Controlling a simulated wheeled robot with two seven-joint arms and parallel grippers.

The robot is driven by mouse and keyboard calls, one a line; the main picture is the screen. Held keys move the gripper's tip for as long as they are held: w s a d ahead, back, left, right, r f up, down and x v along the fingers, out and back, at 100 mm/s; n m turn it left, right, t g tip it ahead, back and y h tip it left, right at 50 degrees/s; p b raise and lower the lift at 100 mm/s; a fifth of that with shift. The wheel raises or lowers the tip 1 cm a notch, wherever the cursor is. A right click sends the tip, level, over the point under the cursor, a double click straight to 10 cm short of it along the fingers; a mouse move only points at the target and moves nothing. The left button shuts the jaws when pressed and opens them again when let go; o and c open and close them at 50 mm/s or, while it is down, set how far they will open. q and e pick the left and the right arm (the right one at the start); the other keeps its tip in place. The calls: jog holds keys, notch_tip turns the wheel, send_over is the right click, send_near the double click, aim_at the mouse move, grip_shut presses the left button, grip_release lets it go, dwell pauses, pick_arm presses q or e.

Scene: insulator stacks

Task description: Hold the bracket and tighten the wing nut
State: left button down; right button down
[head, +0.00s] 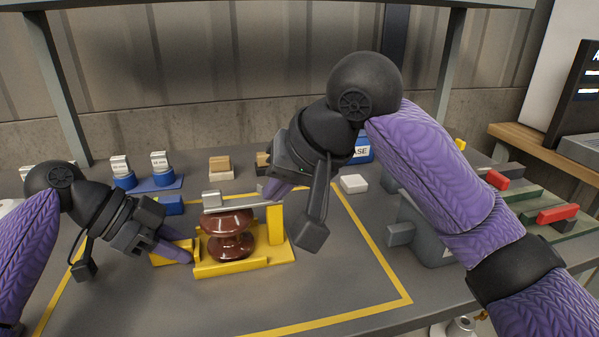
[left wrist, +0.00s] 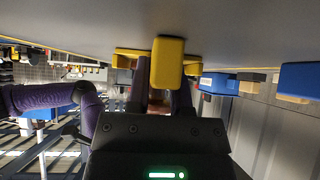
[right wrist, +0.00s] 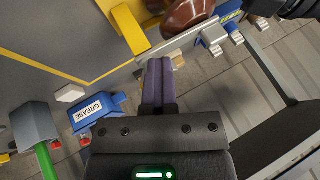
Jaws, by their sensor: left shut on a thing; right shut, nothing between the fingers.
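The yellow bracket (head: 231,268) stands on the table with a reddish-brown insulator (head: 228,235) upright in it. A flat metal bar (head: 245,206) lies across the insulator's top, with a small grey block (head: 211,198) at its left end. I cannot make out the wing nut for certain. My left gripper (head: 184,253) is shut on the bracket's yellow side tab, which also shows in the left wrist view (left wrist: 168,65). My right gripper (head: 270,191) is shut and empty at the bar's right end; its closed fingers show in the right wrist view (right wrist: 158,68). I cannot tell whether they touch the bar.
A blue grease container (right wrist: 97,113) and a white block (head: 354,184) stand right of the bracket. Blue-based parts (head: 160,172) and wooden blocks (head: 220,167) stand behind it. A grey holder (head: 423,232) is at right. The table inside the yellow outline is clear in front.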

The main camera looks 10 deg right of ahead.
jog(key=shift+a, duration=0.55)
jog(key=shift+w+a+m+h, duration=0.1)
jog(key=shift+a+m+h, duration=0.2)
jog(key=shift+m, duration=0.3)
jog(key=shift+w+a+t, duration=0.15)
jog(key=shift+t, duration=0.15)
dwell(0.7)
